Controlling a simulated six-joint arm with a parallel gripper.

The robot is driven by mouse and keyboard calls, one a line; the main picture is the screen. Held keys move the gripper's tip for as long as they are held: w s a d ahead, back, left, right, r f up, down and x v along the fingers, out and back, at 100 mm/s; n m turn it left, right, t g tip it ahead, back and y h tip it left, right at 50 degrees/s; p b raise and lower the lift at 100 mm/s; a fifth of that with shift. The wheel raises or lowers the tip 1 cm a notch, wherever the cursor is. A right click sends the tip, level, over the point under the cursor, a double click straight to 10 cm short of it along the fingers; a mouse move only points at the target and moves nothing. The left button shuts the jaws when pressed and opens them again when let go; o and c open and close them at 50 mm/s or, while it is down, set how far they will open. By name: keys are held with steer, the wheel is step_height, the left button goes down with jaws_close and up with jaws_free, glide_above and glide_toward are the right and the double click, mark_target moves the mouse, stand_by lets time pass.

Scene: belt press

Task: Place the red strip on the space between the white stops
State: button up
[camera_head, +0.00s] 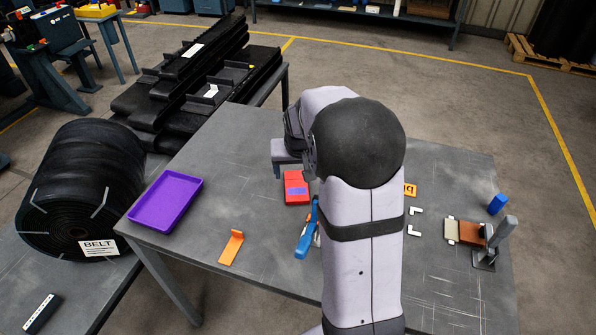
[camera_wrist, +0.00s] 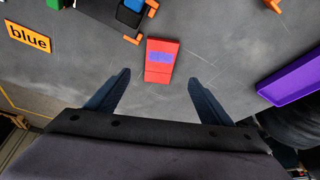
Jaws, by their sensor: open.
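The red strip (camera_head: 295,193), a flat red piece with a purple patch on it, lies on the grey table just in front of my gripper (camera_head: 279,165). In the wrist view the red strip (camera_wrist: 158,71) lies ahead of the gap between the two dark fingers. My gripper (camera_wrist: 158,80) is open, its fingers wide apart, with nothing held. The white stops are two small L-shaped pieces, one upper (camera_head: 416,210) and one lower (camera_head: 414,231), to the right of my arm with bare table between them. My arm hides part of the table.
A purple tray (camera_head: 135,213) lies at left and an orange bracket (camera_head: 231,250) in front. A blue tool (camera_head: 305,238) is beside my arm. An orange label (camera_head: 410,190), a blue block (camera_head: 497,204) and a brown block in a fixture (camera_head: 471,233) are at right.

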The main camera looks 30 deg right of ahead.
steer(key=shift+o, duration=0.5)
steer(key=shift+r, duration=0.1)
steer(key=p, duration=0.2)
glide_toward(297, 188)
steer(key=shift+w+d, duration=0.1)
steer(key=shift+w, duration=0.05)
steer(key=shift+p+x, duration=0.5)
steer(key=shift+x, duration=0.7)
steer(key=p+x, duration=0.2)
steer(key=x, duration=0.1)
steer(key=shift+p+x, duration=0.35)
steer(key=shift+x, duration=0.75)
